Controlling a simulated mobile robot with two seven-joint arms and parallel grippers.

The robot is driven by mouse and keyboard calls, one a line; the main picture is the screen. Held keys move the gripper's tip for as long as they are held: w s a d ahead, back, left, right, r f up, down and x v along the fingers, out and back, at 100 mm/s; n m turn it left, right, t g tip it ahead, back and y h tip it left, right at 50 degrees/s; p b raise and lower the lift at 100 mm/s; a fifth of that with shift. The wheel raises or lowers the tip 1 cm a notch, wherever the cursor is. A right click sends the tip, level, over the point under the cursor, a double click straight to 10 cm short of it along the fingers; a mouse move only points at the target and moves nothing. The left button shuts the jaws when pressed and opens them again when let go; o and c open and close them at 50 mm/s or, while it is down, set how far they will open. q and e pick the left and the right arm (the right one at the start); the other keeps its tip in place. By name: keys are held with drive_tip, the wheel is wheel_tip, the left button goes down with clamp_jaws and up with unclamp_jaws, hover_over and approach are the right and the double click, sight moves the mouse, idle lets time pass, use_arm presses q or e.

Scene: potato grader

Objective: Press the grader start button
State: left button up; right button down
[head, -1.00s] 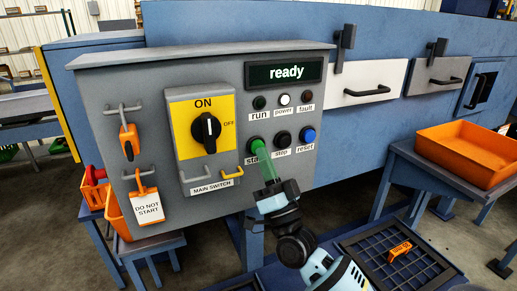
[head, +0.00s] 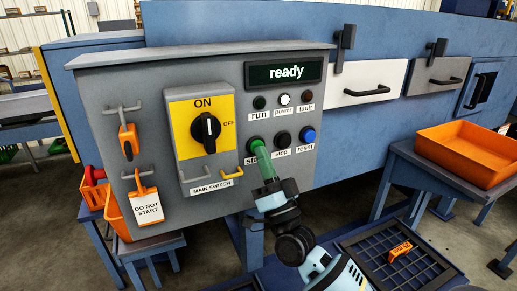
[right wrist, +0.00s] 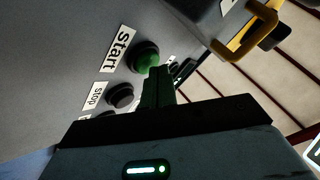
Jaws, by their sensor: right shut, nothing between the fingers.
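The grader's grey control box (head: 95,100) faces me, its display (head: 285,73) reading "ready". The start button (head: 254,141) is at the left of the lower button row, largely covered by my gripper in the head view. In the right wrist view it is a green round button (right wrist: 146,53) beside its "Start" label. My right gripper (head: 261,150) is shut and empty, its green fingers pointing up at the button. In the right wrist view the fingertips (right wrist: 157,72) overlap the button's lower edge; I cannot tell whether they touch it. My left gripper is not in view.
The black stop button (head: 282,138) and blue reset button (head: 308,134) sit just right of start. The yellow main switch (head: 184,128) points to ON. A "DO NOT START" tag (head: 147,207) hangs at lower left. An orange tray (head: 447,170) stands at right.

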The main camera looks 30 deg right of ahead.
drive_tip(key=shift+w, duration=0.15)
idle(0.6)
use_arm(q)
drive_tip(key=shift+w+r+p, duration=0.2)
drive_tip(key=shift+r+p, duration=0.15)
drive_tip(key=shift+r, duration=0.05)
use_arm(e)
drive_tip(key=shift+s, duration=0.9)
